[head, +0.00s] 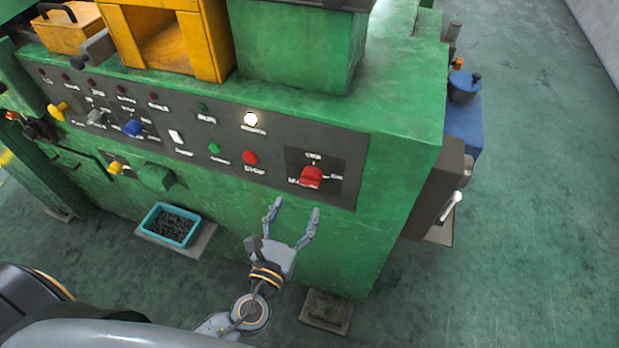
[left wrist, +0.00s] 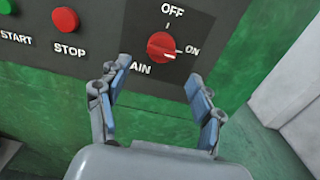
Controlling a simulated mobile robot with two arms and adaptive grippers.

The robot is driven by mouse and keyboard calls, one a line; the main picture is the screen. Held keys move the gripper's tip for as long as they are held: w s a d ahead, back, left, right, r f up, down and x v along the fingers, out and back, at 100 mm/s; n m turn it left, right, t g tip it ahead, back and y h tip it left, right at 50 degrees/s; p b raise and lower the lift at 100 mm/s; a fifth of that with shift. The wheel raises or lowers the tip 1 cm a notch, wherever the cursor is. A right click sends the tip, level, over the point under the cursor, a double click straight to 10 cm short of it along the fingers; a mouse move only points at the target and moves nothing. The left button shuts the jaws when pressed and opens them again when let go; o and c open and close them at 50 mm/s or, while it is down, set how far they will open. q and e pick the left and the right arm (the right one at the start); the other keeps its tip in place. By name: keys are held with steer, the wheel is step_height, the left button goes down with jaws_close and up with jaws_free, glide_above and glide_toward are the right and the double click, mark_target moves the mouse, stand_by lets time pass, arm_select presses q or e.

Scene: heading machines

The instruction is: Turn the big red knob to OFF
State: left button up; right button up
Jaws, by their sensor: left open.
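The big red knob (head: 312,176) sits on a dark square plate at the right end of the machine's control panel. It also shows in the left wrist view (left wrist: 160,46), with OFF printed above it and ON to its right. Its white mark points right, towards ON. A label below it is partly hidden by a finger and ends in "AIN". My left gripper (head: 294,206) is open and empty, below the knob and apart from it. In the left wrist view its two fingers (left wrist: 158,90) stand either side below the knob. My right gripper is not in view.
A red STOP button (head: 250,157) and a green START button (head: 214,148) are left of the knob. A white lamp (head: 251,119) is lit above. A teal bin (head: 171,225) of small dark parts stands lower left.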

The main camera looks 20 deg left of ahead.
mark_target(309, 181)
arm_select(q)
steer(key=w, duration=0.3)
steer(key=w+p, duration=0.1)
steer(key=w, duration=0.1)
steer(key=w+p, duration=0.1)
steer(key=w, duration=0.2)
steer(key=shift+w+d, duration=0.25)
steer(key=shift+w, duration=0.05)
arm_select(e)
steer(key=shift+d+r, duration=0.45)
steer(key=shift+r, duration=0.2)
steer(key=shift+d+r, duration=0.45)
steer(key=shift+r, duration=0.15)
arm_select(q)
steer(key=c, duration=1.1)
steer(key=shift+c, duration=0.2)
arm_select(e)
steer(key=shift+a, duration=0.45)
